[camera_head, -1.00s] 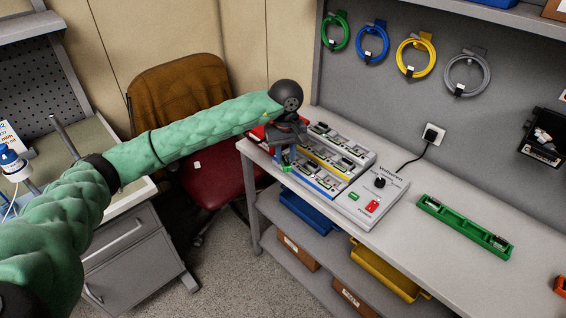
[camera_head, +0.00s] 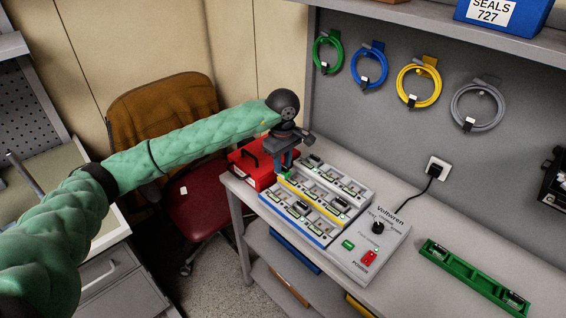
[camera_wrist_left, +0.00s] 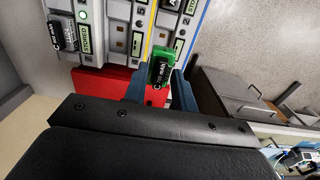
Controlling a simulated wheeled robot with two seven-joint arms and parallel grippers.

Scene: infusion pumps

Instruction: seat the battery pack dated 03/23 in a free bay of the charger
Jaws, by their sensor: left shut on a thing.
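My left gripper (camera_head: 286,166) is shut on a green battery pack (camera_head: 284,174), at the far left end of the charger (camera_head: 376,237). In the left wrist view the pack (camera_wrist_left: 161,68) sits between the blue fingertips, with a dark end carrying white print. Its date cannot be read. The charger has several rows of bays with blue and yellow edge strips, and several bays hold dark packs. I cannot tell whether the held pack touches the charger. A seated pack (camera_wrist_left: 65,36) shows beside a "STORED" display in the left wrist view. My right gripper is out of view.
A red case (camera_head: 252,170) stands behind the charger's left end, close to my gripper. A green holder (camera_head: 438,258) with dark packs lies on the bench at right. A cord runs from the charger to a wall socket (camera_head: 436,168). Bench between charger and holder is clear.

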